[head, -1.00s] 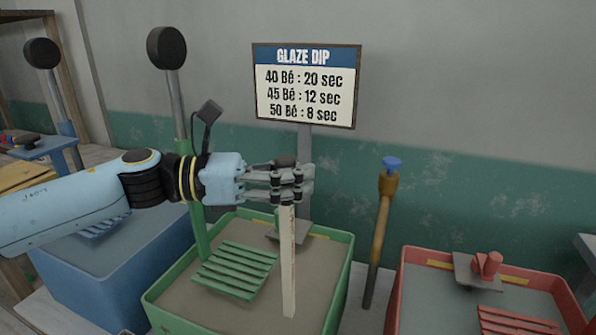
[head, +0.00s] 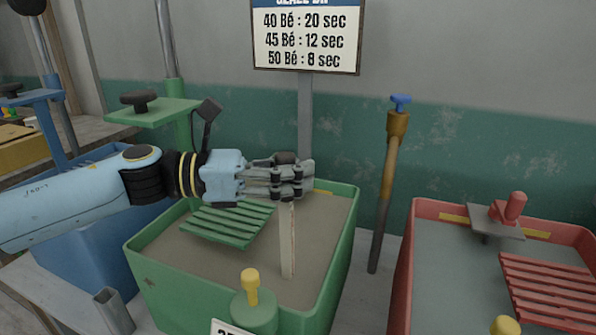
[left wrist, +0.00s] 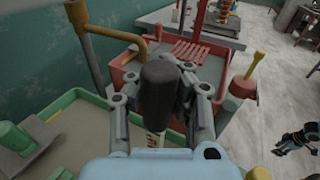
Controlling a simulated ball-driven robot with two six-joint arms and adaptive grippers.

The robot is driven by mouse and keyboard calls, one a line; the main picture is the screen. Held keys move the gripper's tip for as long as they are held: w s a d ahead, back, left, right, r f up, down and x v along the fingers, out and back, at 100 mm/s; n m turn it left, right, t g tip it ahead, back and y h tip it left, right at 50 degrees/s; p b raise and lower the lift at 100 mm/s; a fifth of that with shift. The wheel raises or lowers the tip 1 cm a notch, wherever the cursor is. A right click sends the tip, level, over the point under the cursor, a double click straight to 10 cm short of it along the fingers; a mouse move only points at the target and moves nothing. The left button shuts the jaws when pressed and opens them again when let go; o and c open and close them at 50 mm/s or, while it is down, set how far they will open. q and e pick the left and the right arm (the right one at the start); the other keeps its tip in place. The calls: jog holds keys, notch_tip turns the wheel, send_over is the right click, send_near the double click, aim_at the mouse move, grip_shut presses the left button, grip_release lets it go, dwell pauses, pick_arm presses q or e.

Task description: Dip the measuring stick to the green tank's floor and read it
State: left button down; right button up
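My left gripper (head: 296,182) is shut on the measuring stick (head: 287,240) near its top. The stick is pale, narrow and upright over the green tank (head: 345,255). Its lower part goes into the grey-brown liquid (head: 320,235) and is hidden there. I cannot tell whether its tip touches the floor. In the left wrist view, the stick's dark handle (left wrist: 159,85) sits between the fingers, and a pale piece of stick (left wrist: 153,139) with reddish marks shows below. The marks are too small to read. My right gripper is not in view.
A green rack (head: 228,226) lies left of the stick inside the tank, and a yellow-topped green knob (head: 252,300) is at its front. A sign (head: 305,40) hangs behind.

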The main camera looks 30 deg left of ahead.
pick_arm(q)
notch_tip(320, 180, down, 10)
jog(key=b, duration=0.7)
jog(key=shift+r+b, duration=0.25)
jog(key=shift+b, duration=0.1)
jog(key=shift+f+b, duration=0.9)
jog(key=shift+f, duration=0.1)
dwell(0.5)
notch_tip(320, 180, up, 29)
jog(key=p, duration=2.2)
